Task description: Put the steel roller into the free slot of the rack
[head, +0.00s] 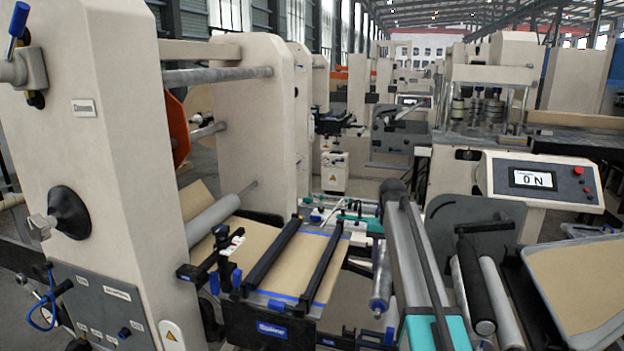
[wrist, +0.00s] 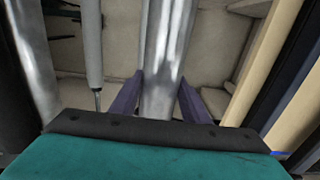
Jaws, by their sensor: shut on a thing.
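In the wrist view my gripper (wrist: 160,95) has its two purple-dark fingers closed on the sides of a shiny steel roller (wrist: 165,50). The roller runs up the picture between the fingers and out past the top edge; its far end is not shown. In the head view a bright steel cylinder (head: 381,285) hangs beside my grey and teal arm and looks like the held roller. My fingers are too small or hidden to make out there. A dark grey plate (head: 455,212) with rollers in front of it, at the right, looks like the rack. I cannot make out its free slot.
A black roller (head: 474,285) and a pale roller (head: 501,305) stand close together right of my arm. A tray with brown sheet (head: 580,285) lies farther right. The unwind machine's tall beige frame (head: 105,150) fills the left. Brown web (head: 290,268) crosses the middle.

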